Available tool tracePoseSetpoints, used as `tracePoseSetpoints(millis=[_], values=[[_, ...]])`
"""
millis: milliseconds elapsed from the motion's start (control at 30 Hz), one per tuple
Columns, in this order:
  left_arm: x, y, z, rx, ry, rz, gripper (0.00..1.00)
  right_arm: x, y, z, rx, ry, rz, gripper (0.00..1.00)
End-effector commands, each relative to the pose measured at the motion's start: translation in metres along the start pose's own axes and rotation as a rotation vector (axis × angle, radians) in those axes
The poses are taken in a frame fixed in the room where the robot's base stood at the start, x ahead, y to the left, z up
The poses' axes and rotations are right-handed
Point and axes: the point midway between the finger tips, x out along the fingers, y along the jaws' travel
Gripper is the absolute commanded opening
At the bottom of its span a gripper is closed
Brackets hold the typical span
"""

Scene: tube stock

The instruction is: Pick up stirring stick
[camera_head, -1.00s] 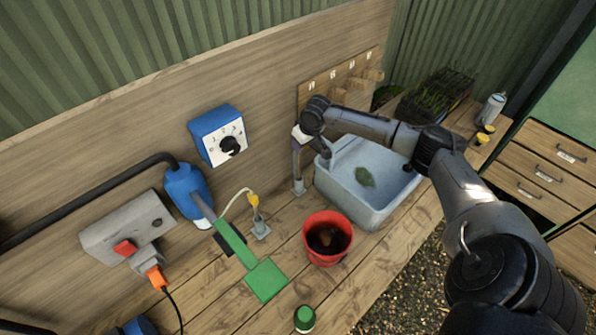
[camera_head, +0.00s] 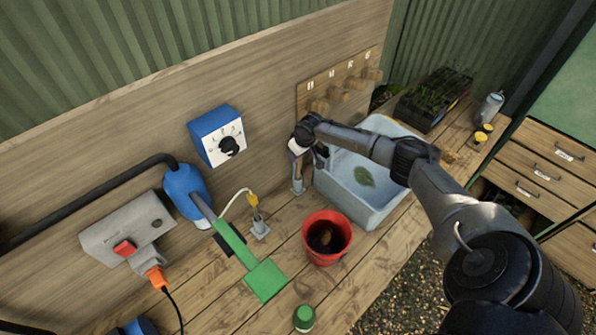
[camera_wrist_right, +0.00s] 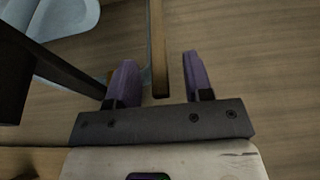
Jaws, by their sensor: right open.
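A thin wooden stick (camera_wrist_right: 158,45), which looks like the stirring stick, runs down from the top edge in the right wrist view. Its lower end lies between the two purple fingers of my right gripper (camera_wrist_right: 159,62). The fingers are open, with a visible gap on each side of the stick. In the head view the pale body of my right gripper (camera_head: 295,147) is by the back board, left of the sink. Its fingers cannot be made out there, and I cannot pick out the stick in that view. My left gripper is not in view.
A blue-grey sink (camera_head: 377,212) with a green leaf stands beside my right arm. A red pot (camera_head: 311,249), a green scoop-like tool (camera_head: 266,280) and a small metal stand (camera_head: 261,231) are on the bench. Wooden pegs (camera_head: 340,95) stick out of the back board.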

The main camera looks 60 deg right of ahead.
Motion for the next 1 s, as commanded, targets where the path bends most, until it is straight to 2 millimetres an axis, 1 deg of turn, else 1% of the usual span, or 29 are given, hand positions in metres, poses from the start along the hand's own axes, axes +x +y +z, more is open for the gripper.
tracePoseSetpoints(millis=[133, 600, 633, 1000], values=[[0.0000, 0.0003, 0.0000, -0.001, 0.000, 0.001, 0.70, -0.0003, 0.0001, -0.0002, 0.000, 0.000, 0.000, 0.47], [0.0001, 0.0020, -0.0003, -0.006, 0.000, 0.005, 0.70, -0.0005, 0.0003, -0.0002, 0.000, 0.000, 0.001, 0.02], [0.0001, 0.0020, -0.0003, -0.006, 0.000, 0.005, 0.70, -0.0005, 0.0003, -0.0002, 0.000, 0.001, 0.000, 0.00], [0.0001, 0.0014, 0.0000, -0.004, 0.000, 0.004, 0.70, -0.0024, 0.0005, -0.0009, 0.000, 0.001, 0.001, 0.00]])
